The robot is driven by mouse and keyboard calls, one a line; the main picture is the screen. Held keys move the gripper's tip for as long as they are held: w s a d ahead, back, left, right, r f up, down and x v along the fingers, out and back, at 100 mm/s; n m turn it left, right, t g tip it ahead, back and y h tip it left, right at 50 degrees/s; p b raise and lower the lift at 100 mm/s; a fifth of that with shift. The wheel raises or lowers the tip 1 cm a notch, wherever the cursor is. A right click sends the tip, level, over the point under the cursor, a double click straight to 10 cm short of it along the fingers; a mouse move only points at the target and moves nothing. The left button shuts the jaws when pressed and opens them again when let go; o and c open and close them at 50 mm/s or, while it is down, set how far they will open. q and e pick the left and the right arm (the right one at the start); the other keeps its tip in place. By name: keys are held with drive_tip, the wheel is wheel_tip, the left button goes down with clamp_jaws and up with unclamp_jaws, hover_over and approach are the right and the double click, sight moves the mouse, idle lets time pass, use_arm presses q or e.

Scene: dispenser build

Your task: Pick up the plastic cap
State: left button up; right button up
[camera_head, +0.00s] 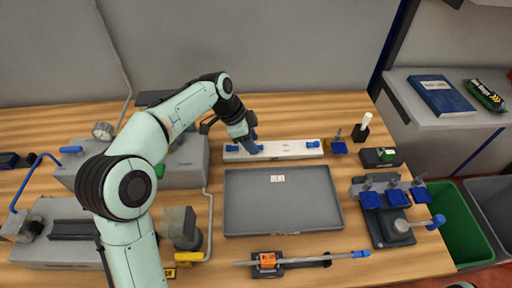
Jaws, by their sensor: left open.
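My left gripper (247,144) is open at the left part of a white strip (272,151) behind the dark tray. Blue pieces lie on this strip, one on each side of a small label. The fingers cover part of the strip, and I cannot tell whether they touch it. No piece can be told for certain as the plastic cap. A small blue piece with a grey top (339,147) stands right of the strip. Blue pieces with grey nozzles (371,199) sit on a dark fixture at the right. My right gripper is not in view.
A dark grey tray (325,222) lies mid-table. A rod on an orange-marked holder (268,260) lies in front of it. A white cylinder (367,119) stands in a black holder. Grey machines fill the left. A green bin (462,235) is beyond the right edge.

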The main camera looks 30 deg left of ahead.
use_arm(q)
drive_tip(key=shift+w+d+f, duration=0.1)
drive_tip(key=shift+d+f, duration=0.05)
drive_tip(key=shift+f, duration=0.2)
drive_tip(key=shift+c, duration=0.3)
clamp_jaws()
wheel_tip(320, 180, up, 20)
drive_tip(key=p, duration=0.5)
drive_tip(key=shift+p, duration=0.4)
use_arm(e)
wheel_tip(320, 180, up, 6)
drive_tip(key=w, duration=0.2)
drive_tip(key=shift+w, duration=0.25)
use_arm(q)
drive_tip(key=shift+f, duration=0.1)
